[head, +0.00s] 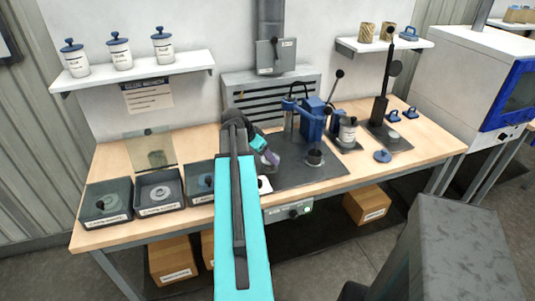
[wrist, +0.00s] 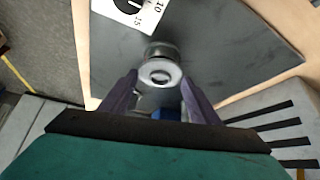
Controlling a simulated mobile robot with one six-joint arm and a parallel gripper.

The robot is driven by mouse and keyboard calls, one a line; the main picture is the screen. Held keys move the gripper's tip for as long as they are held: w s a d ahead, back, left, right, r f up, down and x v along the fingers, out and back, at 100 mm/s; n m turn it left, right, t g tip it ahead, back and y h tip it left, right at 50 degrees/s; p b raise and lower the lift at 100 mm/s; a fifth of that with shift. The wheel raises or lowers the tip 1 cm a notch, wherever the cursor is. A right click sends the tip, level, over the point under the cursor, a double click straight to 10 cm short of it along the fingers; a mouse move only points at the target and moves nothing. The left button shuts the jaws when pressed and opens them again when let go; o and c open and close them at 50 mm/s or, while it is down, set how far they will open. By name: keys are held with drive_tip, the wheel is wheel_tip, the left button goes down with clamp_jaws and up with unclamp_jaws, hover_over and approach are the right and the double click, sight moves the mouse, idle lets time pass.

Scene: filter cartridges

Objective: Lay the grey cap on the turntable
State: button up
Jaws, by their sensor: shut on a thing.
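My gripper (head: 270,158) is low over the left part of the dark work mat (head: 295,178). In the wrist view, its two purple fingers (wrist: 159,82) close on the sides of a pale grey ring-shaped piece with a dark centre, which I take to be the grey cap (wrist: 160,71). A darker, greenish-grey round edge shows just behind it. I cannot tell whether this belongs to the cap or to something under it. The turntable cannot be picked out with certainty; my arm and gripper cover part of the mat.
A blue press (head: 313,118) stands right of my gripper. A white dial card (wrist: 130,10) lies near the mat's front edge. Labelled bins (head: 160,190) stand on the left of the bench. A tall dark stand (head: 380,105) is at the right.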

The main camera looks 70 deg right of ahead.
drive_tip(key=shift+f+b, duration=0.3)
drive_tip(key=shift+f, duration=0.15)
idle(0.4)
drive_tip(key=o, duration=1.1)
drive_tip(key=b+v, duration=0.2)
drive_tip(key=v, duration=1.1)
drive_tip(key=shift+w+a+r+b, duration=0.15)
drive_tip(key=shift+a+r+b, duration=0.05)
drive_tip(key=shift+r+b, duration=0.15)
idle(0.3)
